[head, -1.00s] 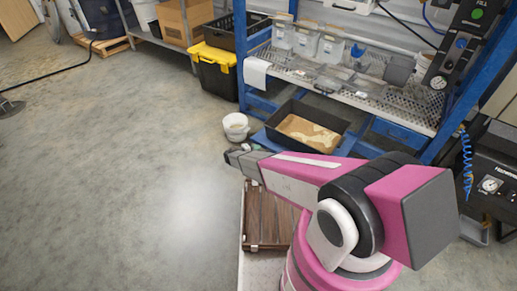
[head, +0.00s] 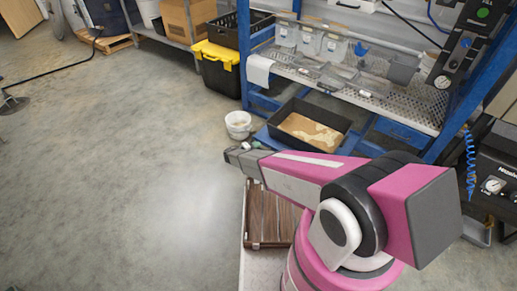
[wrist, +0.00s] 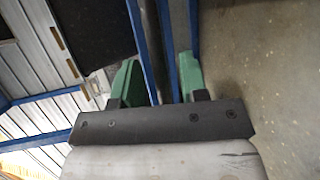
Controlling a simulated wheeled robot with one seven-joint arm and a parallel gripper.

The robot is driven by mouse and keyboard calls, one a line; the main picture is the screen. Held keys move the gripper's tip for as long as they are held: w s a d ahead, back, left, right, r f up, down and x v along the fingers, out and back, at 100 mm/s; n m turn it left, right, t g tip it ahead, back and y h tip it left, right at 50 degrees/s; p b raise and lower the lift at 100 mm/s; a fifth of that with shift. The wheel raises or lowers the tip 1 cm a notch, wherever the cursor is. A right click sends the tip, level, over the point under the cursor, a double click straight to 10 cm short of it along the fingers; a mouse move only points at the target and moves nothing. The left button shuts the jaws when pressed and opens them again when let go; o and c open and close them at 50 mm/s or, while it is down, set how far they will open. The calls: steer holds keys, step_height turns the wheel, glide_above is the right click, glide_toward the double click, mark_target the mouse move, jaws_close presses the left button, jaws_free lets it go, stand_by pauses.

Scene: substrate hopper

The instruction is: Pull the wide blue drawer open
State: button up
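A blue drawer-like front (head: 402,134) shows in the head view, low under the right part of the perforated shelf. My arm partly covers the area below it. A blue surface also shows under the black tray; I cannot tell if it belongs to a drawer. My gripper (head: 236,152) is in front of the rack, to the left of and apart from that blue front. In the wrist view my gripper (wrist: 157,70) has its two green fingers spread, with nothing held between them. Blue bars of the rack show beyond the fingers.
A black tray (head: 339,137) with tan material stands low before the rack. A white bucket (head: 238,125) stands left of it. The perforated shelf (head: 413,105) holds clear bins. A black console (head: 497,180) stands at right.

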steer(key=v, duration=0.9)
steer(key=shift+a, duration=0.15)
steer(key=shift+s, duration=0.1)
steer(key=s+d+r+m+g+y, duration=0.2)
steer(key=s+d+r+g, duration=0.15)
steer(key=d+r, duration=0.5)
steer(key=s+d+r+m+g+y, duration=0.2)
steer(key=d+r+g, duration=0.2)
steer(key=d+r, duration=0.45)
steer(key=s+d+r+m+y, duration=0.1)
steer(key=s+d+r+y, duration=0.3)
steer(key=r, duration=0.4)
steer(key=s+d+r+m+y, duration=0.2)
steer(key=s+d+r+y, duration=0.3)
steer(key=s+d+r, duration=0.2)
steer(key=shift+d+r+y, duration=0.3)
steer(key=shift+d+r, duration=0.25)
steer(key=shift+r, duration=0.15)
